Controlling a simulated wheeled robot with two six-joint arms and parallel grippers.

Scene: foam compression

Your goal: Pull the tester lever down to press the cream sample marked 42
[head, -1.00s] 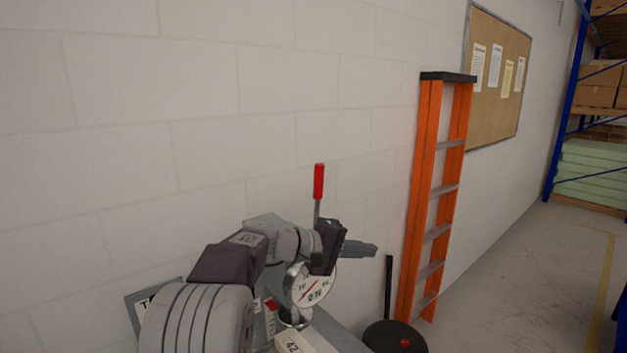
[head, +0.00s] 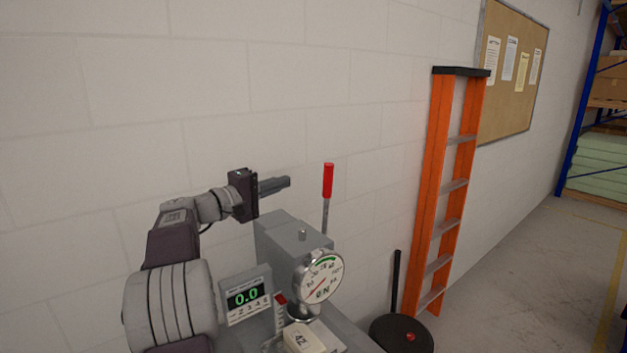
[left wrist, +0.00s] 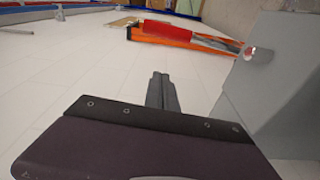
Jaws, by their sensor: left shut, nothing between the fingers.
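The tester (head: 283,236) stands against the wall with a round dial gauge (head: 318,277) and a digital display (head: 246,297) that reads 0.0. Its lever (head: 327,182) has a red grip and points straight up. The red grip also shows in the left wrist view (left wrist: 168,32). The cream sample marked 42 (head: 303,339) lies below the gauge, at the bottom edge of the head view. My left gripper (head: 288,182) is shut and empty, left of the red grip and apart from it. Its closed fingers also show in the left wrist view (left wrist: 161,93). My right gripper is not in view.
An orange ladder (head: 451,190) leans on the wall to the right. A round dark object with a black post (head: 402,334) stands on the floor beside the tester. A pinboard (head: 508,85) and blue shelving (head: 585,115) are farther right. The floor there is clear.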

